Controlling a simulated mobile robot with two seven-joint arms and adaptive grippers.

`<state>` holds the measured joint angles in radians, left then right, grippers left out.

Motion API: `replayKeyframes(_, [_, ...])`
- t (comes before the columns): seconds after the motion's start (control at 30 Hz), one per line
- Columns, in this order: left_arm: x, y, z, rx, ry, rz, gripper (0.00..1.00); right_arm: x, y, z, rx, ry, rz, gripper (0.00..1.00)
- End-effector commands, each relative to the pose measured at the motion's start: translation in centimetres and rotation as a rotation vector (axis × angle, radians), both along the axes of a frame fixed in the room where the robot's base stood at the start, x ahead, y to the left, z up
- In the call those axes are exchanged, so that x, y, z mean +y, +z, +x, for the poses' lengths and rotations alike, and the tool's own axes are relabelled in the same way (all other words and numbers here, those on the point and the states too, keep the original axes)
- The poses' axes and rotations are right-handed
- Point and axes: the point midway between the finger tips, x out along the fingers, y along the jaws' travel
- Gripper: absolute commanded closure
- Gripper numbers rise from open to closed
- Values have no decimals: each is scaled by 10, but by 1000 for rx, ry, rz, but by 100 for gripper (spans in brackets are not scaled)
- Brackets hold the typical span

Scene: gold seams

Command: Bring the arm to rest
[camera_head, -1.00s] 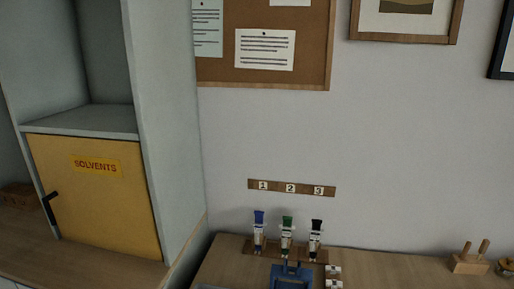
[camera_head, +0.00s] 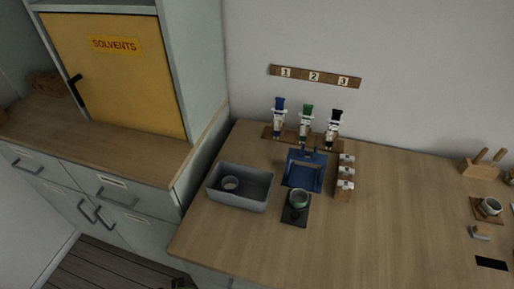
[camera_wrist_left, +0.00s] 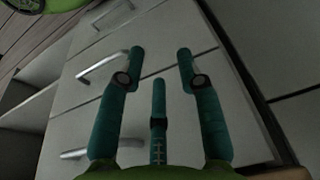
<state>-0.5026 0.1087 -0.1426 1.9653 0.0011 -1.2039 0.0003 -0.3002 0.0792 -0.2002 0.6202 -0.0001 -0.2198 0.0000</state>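My left gripper (camera_wrist_left: 160,62) shows only in the left wrist view. Its teal fingers stand apart with nothing between them. Behind them are pale drawer fronts (camera_wrist_left: 160,40) with metal bar handles. A yellow-green rounded part shows at the top left of that view; I cannot tell what it is. In the head view no gripper can be made out; only a small dark and yellowish bit shows at the bottom edge, too little to identify. My right gripper is in neither view.
A yellow solvents cabinet (camera_head: 115,75) stands left. The front right worktop is mostly clear.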

Motion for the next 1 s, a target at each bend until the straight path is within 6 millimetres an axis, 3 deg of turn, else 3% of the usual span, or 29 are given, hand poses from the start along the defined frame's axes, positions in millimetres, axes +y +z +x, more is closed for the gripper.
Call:
replayKeyframes(0.03, [0, -25, -5, 19, -2, 2, 64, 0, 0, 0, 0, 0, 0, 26])
replayKeyframes(0.2, [4, -103, -33, 58, -9, 7, 64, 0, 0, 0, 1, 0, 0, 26])
replayKeyframes(0.4, [12, -179, -89, 104, -20, 13, 64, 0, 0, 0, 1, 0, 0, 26])
replayKeyframes(0.5, [18, -205, -121, 124, -24, 16, 64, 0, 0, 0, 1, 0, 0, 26])
replayKeyframes(0.73, [29, -234, -175, 152, -33, 21, 64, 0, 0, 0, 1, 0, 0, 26])
replayKeyframes(1.0, [31, -237, -187, 155, -35, 22, 64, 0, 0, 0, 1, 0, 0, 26])
